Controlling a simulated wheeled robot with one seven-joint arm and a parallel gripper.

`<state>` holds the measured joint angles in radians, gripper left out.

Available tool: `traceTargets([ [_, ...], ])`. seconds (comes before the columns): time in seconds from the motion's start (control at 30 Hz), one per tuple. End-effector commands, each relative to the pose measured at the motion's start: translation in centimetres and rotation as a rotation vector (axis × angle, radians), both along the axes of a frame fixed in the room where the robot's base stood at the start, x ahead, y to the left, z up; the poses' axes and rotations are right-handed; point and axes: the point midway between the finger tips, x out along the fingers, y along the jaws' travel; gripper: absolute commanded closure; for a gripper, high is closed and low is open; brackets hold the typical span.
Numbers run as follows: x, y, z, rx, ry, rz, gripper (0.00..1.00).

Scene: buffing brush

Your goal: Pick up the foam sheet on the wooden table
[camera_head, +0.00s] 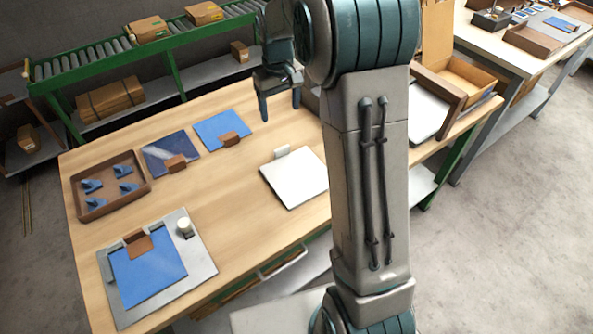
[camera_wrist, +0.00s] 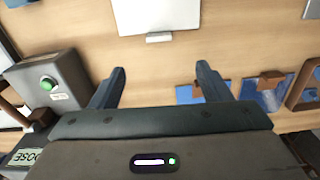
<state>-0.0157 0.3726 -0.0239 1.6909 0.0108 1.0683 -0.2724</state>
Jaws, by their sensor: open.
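A white sheet (camera_head: 295,181), likely the foam sheet, lies flat on the wooden table (camera_head: 225,200), with a small pale block (camera_head: 282,151) at its far edge. In the wrist view the white sheet (camera_wrist: 155,14) is cut off by the top edge, and the pale block (camera_wrist: 159,37) shows beside it. My gripper (camera_head: 280,105) is open and empty, raised above the far part of the table, beyond the sheet. In the wrist view my gripper's fingers (camera_wrist: 160,72) are spread with bare wood between them. Neither finger touches the sheet.
Two blue sheets (camera_head: 222,128) (camera_head: 165,153) with brown blocks lie left of my gripper. A brown tray (camera_head: 78,207) holds several blue pieces. A grey plate (camera_head: 203,262) carries another blue sheet. A grey box with a green button (camera_wrist: 52,88) stands close to one finger.

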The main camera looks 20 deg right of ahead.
Motion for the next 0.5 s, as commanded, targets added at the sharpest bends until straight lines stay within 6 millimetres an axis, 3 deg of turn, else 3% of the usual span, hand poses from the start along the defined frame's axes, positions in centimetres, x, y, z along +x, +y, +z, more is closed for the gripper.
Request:
traceTargets([
  [0.17,1.0,0.0,-1.5,0.000,0.012,0.011,0.29],
  [0.5,0.9,-0.1,-7.7,-0.001,0.013,0.011,0.29],
])
